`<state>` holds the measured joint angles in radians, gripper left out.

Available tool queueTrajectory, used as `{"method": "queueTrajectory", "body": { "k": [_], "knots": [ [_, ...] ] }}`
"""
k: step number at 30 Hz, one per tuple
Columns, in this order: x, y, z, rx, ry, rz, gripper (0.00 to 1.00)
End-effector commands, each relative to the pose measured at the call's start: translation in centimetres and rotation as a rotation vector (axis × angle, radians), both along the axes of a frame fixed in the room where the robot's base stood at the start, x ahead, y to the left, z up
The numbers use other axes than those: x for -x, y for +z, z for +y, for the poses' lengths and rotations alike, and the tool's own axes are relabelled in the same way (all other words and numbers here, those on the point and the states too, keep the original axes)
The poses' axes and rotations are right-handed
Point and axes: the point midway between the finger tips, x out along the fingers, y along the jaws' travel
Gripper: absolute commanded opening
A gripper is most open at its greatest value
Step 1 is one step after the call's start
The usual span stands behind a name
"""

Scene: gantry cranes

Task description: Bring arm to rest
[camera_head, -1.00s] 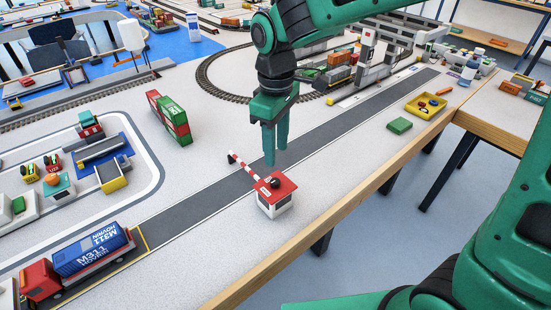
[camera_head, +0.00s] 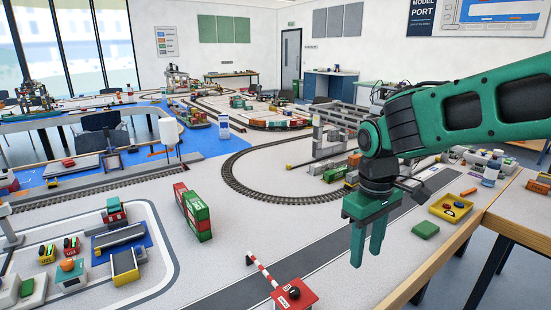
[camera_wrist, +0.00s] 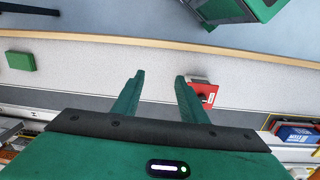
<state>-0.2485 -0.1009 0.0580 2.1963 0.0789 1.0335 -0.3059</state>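My green gripper (camera_head: 367,250) hangs in the air above the grey road strip, fingers pointing down. In the wrist view my gripper (camera_wrist: 158,84) has a clear gap between its two fingertips, with only table surface showing there. It is open and empty. My arm reaches in from the right, bent at the elbow. The red-roofed booth (camera_head: 295,295) with its striped barrier stands left of and below my gripper in the head view, apart from it. The booth also shows in the wrist view (camera_wrist: 206,93), beyond one fingertip.
A flat green block (camera_head: 425,230) and a yellow tray (camera_head: 436,208) lie near the table's right edge. A gantry crane (camera_head: 330,138) stands behind my gripper. Stacked red and green containers (camera_head: 193,212) stand left. The road around the gripper is mostly clear.

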Motion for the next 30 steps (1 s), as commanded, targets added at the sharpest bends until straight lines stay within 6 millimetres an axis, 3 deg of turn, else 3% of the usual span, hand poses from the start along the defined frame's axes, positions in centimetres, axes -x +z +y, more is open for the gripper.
{"method": "queueTrajectory", "body": {
  "k": [1, 6, 9, 12, 15, 18, 30],
  "knots": [
    [1.2, 0.2, -3.5, 0.003, -0.114, -0.006, 0.39],
    [7.2, -0.1, -12.9, 0.000, -0.499, -0.011, 0.39],
    [11.4, -0.7, -16.8, -0.010, -0.717, -0.011, 0.39],
    [15.2, -1.5, -19.1, -0.025, -0.892, -0.009, 0.39],
    [17.9, -2.2, -20.2, -0.038, -1.014, -0.005, 0.39],
    [19.3, -2.7, -20.7, -0.046, -1.081, -0.003, 0.39],
    [19.7, -2.8, -20.8, -0.049, -1.099, -0.002, 0.39]
  ]
}}
